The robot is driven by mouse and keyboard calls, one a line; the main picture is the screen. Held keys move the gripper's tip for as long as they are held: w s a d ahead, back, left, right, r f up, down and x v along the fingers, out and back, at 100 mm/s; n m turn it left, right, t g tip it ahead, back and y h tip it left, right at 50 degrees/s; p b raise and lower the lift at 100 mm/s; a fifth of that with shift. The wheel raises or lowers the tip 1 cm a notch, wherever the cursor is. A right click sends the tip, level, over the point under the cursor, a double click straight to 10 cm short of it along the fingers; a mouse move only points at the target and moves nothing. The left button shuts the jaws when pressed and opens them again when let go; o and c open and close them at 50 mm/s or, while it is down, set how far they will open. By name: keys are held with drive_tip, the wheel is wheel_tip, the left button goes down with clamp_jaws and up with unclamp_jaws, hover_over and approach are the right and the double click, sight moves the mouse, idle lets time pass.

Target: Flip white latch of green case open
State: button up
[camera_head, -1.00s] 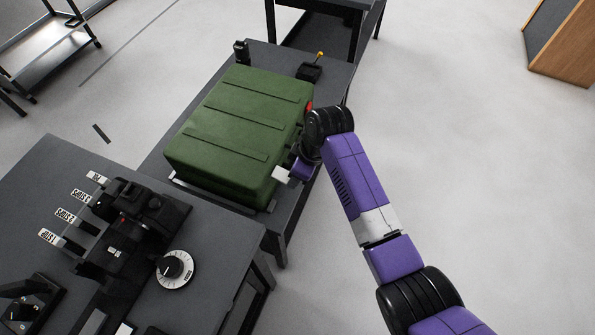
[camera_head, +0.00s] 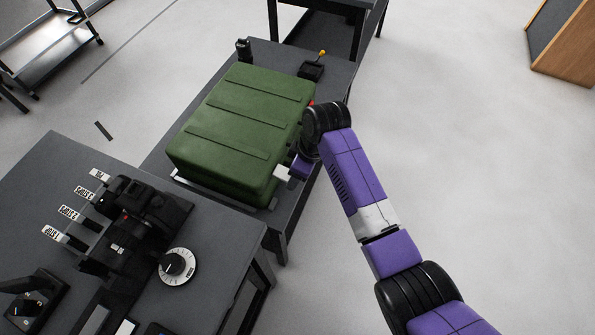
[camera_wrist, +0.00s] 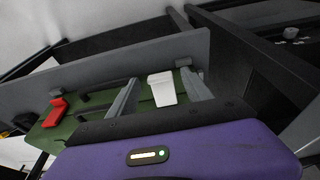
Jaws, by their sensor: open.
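The green case (camera_head: 235,122) lies on the grey table, its ridged lid facing up. In the wrist view its green side (camera_wrist: 75,127) bears a white latch (camera_wrist: 162,88) and a red latch (camera_wrist: 57,110). My gripper (camera_wrist: 165,93) is open, one finger on each side of the white latch; whether either finger touches it I cannot tell. The red latch shows only as a small spot behind my wrist.
A black box with a yellow-tipped lever (camera_head: 313,67) stands behind the case. A nearer table (camera_head: 50,160) carries a black lever unit with labelled white handles (camera_head: 88,194) and a round dial (camera_head: 177,266). The floor to the right is open.

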drive_tip(key=v, duration=0.7)
drive_tip(key=shift+r, duration=0.35)
drive_tip(key=shift+d, duration=0.1)
drive_tip(key=w+a+r+m+t+y, duration=0.3)
drive_tip(key=w+r+m+t, duration=0.1)
drive_tip(key=w+r+t, duration=0.3)
drive_tip(key=s+d+r+m+t+h, duration=0.1)
drive_tip(key=s+d, duration=0.6)
drive_tip(key=s, duration=0.8)
drive_tip(key=s+d+r+m+t+h, duration=0.2)
drive_tip(key=s+d+m, duration=0.3)
drive_tip(key=s, duration=1)
drive_tip(key=s+d+r+m+t+h, duration=0.1)
drive_tip(key=s+d+m+t+h, duration=0.1)
drive_tip(key=s+d, duration=0.9)
drive_tip(key=s+m+t, duration=0.1)
drive_tip(key=s+m, duration=0.1)
drive_tip(key=s, duration=0.2)
drive_tip(key=shift+s+r+t+h, duration=0.3)
drive_tip(key=shift+r+t, duration=0.05)
drive_tip(key=shift+t, duration=0.05)
